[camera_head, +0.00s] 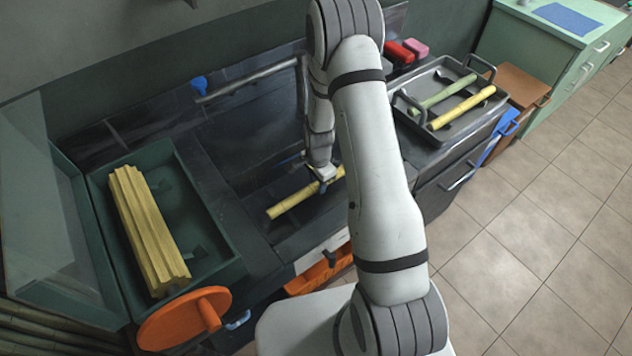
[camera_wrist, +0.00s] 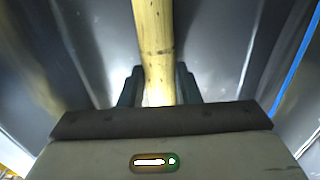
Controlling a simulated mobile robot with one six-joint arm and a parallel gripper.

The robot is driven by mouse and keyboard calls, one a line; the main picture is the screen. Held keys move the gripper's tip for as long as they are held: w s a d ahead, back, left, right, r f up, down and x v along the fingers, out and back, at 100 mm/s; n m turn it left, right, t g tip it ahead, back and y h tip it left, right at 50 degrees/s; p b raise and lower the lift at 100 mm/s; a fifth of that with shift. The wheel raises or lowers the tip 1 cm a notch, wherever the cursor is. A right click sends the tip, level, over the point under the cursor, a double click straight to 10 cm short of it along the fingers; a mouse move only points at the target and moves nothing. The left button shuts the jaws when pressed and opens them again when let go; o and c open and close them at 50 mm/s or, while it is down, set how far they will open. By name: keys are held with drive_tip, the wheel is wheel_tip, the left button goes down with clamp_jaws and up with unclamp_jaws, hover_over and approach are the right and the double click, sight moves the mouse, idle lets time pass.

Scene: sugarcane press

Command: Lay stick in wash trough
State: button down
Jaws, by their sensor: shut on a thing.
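A yellow stick (camera_head: 290,203) is held in my gripper (camera_head: 323,174), low in the dark wash trough (camera_head: 225,150) at the middle of the head view. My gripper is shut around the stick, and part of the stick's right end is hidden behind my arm. In the wrist view the stick (camera_wrist: 153,45) runs up from between the two dark fingers (camera_wrist: 158,88), with dark metal walls on both sides. I cannot tell whether the stick touches the trough floor.
A grey tray (camera_head: 440,140) with handles at the right holds a green stick (camera_head: 443,95) and a yellow stick (camera_head: 462,107). At the left, a green press box (camera_head: 222,268) holds a ridged yellow roller (camera_head: 145,225), with an orange wheel (camera_head: 165,322) in front. A bar (camera_head: 250,80) spans the trough's back.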

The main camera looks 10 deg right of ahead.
drive_tip(key=shift+f, duration=0.15)
drive_tip(key=shift+c, duration=2.1)
unclamp_jaws()
drive_tip(key=shift+w, duration=0.1)
drive_tip(key=shift+r+p, duration=1.6)
drive_tip(key=shift+r, duration=1.9)
